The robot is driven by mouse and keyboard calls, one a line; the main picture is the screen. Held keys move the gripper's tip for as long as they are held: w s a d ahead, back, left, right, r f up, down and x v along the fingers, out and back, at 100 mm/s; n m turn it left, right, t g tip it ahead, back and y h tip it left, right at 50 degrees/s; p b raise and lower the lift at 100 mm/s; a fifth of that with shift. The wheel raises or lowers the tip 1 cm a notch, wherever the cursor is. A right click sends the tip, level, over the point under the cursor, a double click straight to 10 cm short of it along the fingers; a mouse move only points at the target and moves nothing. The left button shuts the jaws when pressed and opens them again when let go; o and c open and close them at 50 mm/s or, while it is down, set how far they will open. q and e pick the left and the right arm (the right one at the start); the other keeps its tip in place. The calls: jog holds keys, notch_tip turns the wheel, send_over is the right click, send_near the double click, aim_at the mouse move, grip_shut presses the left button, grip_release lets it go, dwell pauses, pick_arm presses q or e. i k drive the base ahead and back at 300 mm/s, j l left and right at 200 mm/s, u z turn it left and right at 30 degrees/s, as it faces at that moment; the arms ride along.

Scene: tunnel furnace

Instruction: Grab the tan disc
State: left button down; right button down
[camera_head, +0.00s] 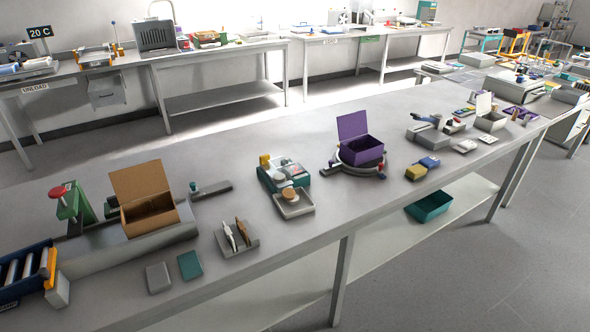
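A small tan disc (289,194) sits at the back edge of a shallow grey tray (296,210) on the near long table. It seems to lie on or lean against something pale. Directly behind it is a teal-framed unit (266,181) with white and grey parts in it. Neither of my grippers shows in the head view.
The grey table (330,222) has free room around the tray. A holder with upright tools (238,240) stands to its left, with an open cardboard box (145,200) further left. An open purple box (361,150) on a round stand is to the right.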

aim_at(289, 194)
jog(key=l+u, duration=0.1)
jog(key=u, duration=0.3)
jog(key=i+l+u, duration=0.25)
jog(key=l, duration=0.45)
jog(key=l+u, duration=0.2)
jog(key=l, duration=0.45)
jog(key=l+u, duration=0.25)
jog(key=l, duration=0.5)
jog(key=i, duration=0.05)
